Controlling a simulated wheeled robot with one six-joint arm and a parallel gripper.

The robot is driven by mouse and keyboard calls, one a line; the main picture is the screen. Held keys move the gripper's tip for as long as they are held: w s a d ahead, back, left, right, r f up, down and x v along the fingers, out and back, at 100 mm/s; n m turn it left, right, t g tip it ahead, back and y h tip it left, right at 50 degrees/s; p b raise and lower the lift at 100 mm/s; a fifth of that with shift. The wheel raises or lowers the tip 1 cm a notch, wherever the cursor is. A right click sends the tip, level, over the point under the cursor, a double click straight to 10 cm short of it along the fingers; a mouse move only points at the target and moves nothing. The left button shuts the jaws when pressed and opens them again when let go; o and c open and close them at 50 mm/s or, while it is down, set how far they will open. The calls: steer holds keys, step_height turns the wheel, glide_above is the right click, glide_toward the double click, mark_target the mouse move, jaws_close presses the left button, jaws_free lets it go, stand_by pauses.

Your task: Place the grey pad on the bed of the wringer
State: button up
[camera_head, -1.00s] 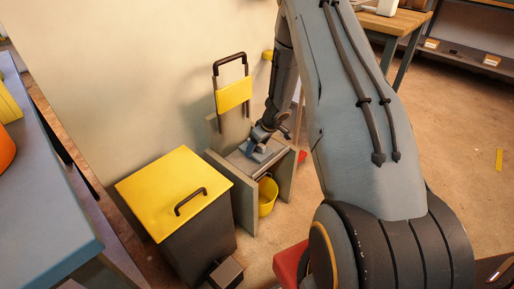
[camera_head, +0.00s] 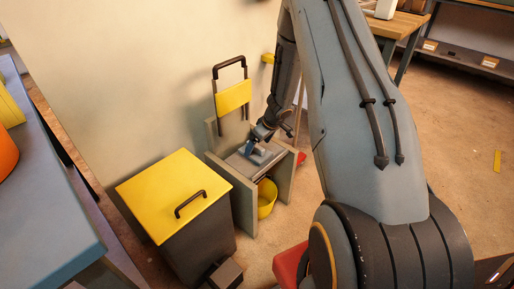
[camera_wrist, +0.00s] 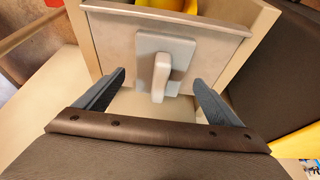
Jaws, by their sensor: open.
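The grey pad (camera_wrist: 182,47) is a flat light-grey square with a raised block handle (camera_wrist: 160,74). It lies on the grey bed (camera_wrist: 112,32) of the wringer in the wrist view. In the head view the pad (camera_head: 259,154) shows small on the bed (camera_head: 237,163), partly hidden by my gripper. My gripper (camera_wrist: 160,78) is open, with one finger on each side of the handle and a clear gap to both. My gripper (camera_head: 252,147) also shows in the head view, just above the pad.
A yellow bucket (camera_head: 267,197) hangs or stands under the bed. The wringer's side panels (camera_head: 244,203) flank it, and a yellow back plate with a dark handle (camera_head: 233,96) rises behind. A dark bin with a yellow lid (camera_head: 170,190) stands close on the left.

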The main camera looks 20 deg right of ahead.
steer(key=s+a+r+m+t+h+p, duration=0.1)
steer(key=s+a+r+h, duration=0.15)
steer(key=r, duration=1.15)
steer(key=s+a+r+m+h+p, duration=0.1)
steer(key=s+a+r+h+p, duration=0.15)
steer(key=r, duration=1.05)
steer(key=s+a+r+g+y, duration=0.1)
steer(key=s+a+r, duration=0.1)
steer(key=s+a, duration=0.4)
steer(key=s+a+r+g+y, duration=0.1)
steer(key=s+a, duration=0.4)
steer(key=s, duration=0.9)
steer(key=s+a+r+g+y, duration=0.1)
steer(key=s+a+r+g, duration=0.2)
steer(key=s+a, duration=0.3)
steer(key=s+r, duration=0.1)
steer(key=s, duration=0.4)
steer(key=shift+a+r+m+y+b, duration=0.2)
steer(key=shift+a+m+y+b, duration=0.1)
steer(key=shift+y+b, duration=0.1)
